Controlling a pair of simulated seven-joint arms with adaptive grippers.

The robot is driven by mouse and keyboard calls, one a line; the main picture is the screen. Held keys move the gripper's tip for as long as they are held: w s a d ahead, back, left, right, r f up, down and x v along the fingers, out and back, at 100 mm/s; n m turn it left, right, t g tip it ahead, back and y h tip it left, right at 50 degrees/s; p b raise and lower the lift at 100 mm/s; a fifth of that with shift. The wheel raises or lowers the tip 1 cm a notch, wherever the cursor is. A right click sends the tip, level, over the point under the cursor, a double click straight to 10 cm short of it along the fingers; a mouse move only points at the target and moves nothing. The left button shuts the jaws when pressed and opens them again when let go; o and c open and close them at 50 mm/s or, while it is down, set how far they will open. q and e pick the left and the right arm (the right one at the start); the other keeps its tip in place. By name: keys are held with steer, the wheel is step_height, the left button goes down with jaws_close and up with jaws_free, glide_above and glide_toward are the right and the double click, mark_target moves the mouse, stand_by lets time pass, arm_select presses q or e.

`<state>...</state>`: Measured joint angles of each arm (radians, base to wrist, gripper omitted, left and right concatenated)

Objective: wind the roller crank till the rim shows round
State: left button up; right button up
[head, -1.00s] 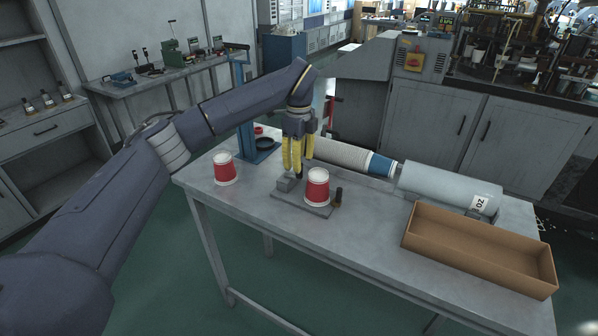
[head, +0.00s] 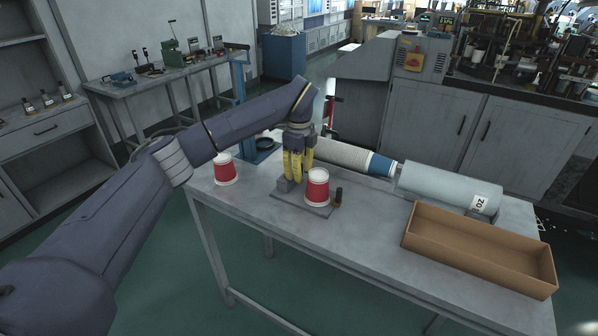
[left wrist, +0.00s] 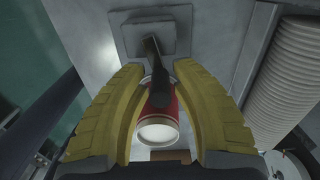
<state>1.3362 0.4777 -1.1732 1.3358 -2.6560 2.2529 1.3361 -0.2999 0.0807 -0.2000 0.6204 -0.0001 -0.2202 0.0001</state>
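A red and white paper cup (head: 317,188) stands upright on a small grey metal base (head: 304,202) on the bench. A grey block (head: 285,185) sits at the base's left end. My left gripper (head: 297,178) points down over this block, left of the cup. In the left wrist view, a dark crank handle (left wrist: 160,90) on a thin arm lies between the two yellow fingers, which stand apart; firm contact is not visible. The cup shows beyond the handle (left wrist: 158,133). In the head view the fingers mostly hide the crank. My right gripper is out of view.
A second red cup (head: 224,170) stands to the left. A small dark upright piece (head: 338,197) is right of the station. Behind lie a ribbed stack (head: 343,154) and a grey cylinder (head: 436,184). An open brown box (head: 478,268) is at the right. The front-left bench is clear.

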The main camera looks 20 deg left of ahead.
arm_select(q)
jaws_close()
steer(key=shift+s+a+m, duration=0.1)
steer(key=shift+s+m, duration=0.2)
steer(key=shift+m, duration=0.65)
steer(key=shift+s+a+m, duration=0.15)
steer(key=shift+s+m, duration=0.1)
steer(key=shift+m, duration=0.75)
steer(key=shift+s+a+m, duration=0.1)
steer(key=shift+s+m, duration=0.2)
steer(key=shift+m, duration=0.65)
steer(key=shift+r+m, duration=0.1)
steer(key=shift+m, duration=0.2)
steer(key=shift+o, duration=2.1)
jaws_free()
steer(key=shift+s, duration=0.1)
